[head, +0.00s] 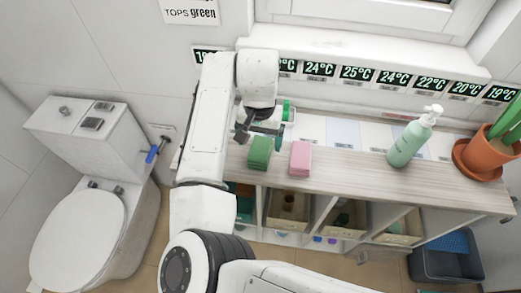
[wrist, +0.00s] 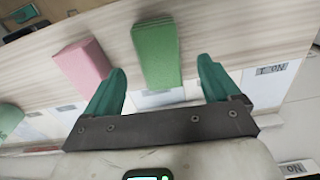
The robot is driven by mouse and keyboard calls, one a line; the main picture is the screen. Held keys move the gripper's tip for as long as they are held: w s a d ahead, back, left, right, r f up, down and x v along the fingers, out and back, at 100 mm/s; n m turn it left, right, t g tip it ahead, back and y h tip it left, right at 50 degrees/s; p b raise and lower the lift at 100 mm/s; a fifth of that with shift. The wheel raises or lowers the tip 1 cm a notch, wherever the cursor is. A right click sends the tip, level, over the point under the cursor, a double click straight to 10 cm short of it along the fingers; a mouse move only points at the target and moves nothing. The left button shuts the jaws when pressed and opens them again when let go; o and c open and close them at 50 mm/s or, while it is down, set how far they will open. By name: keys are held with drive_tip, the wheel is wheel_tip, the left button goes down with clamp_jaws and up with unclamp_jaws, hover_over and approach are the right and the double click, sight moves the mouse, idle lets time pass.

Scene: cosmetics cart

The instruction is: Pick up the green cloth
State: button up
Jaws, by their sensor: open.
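The green cloth (head: 259,152) is a folded block standing on the wooden top of the cart (head: 350,170), to the left of a pink folded cloth (head: 300,157). In the wrist view the green cloth (wrist: 157,54) lies ahead of and between the two teal fingers, at about the level of their tips. My gripper (head: 262,135) is open and hangs just behind the green cloth in the head view; it also shows in the wrist view (wrist: 162,78). Nothing is between the fingers near the palm. Whether a finger touches the cloth is not clear.
The pink cloth (wrist: 84,64) is close beside the left finger in the wrist view. A green pump bottle (head: 408,143) and a potted plant (head: 486,158) stand further right. A toilet (head: 85,225) stands left. Bare top lies between the pink cloth and bottle.

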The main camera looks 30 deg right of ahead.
sight(261, 149)
wheel_tip(261, 149, down, 5)
drive_tip(key=shift+s+r+p, duration=0.1)
drive_tip(key=shift+s+p, duration=0.05)
drive_tip(key=shift+p, duration=0.35)
drive_tip(key=shift+c, duration=0.3)
drive_tip(key=c, duration=1)
drive_tip(key=shift+r, duration=0.55)
drive_tip(key=r, duration=0.1)
drive_tip(key=r+b, duration=0.1)
drive_tip(key=shift+s+a+r, duration=0.15)
drive_tip(key=shift+s+r, duration=0.15)
drive_tip(key=shift+r, duration=0.1)
drive_tip(key=s+a+r, duration=0.1)
drive_tip(key=s+r, duration=0.2)
drive_tip(key=s, duration=0.1)
drive_tip(key=s+a+r+b, duration=0.1)
drive_tip(key=s+a+r, duration=0.1)
drive_tip(key=s+r, duration=0.1)
drive_tip(key=s+a+r, duration=0.2)
drive_tip(key=s+r, duration=0.1)
drive_tip(key=s, duration=0.2)
drive_tip(key=shift+s+a+b, duration=0.1)
drive_tip(key=shift+s+b, duration=0.05)
drive_tip(key=shift+b, duration=0.15)
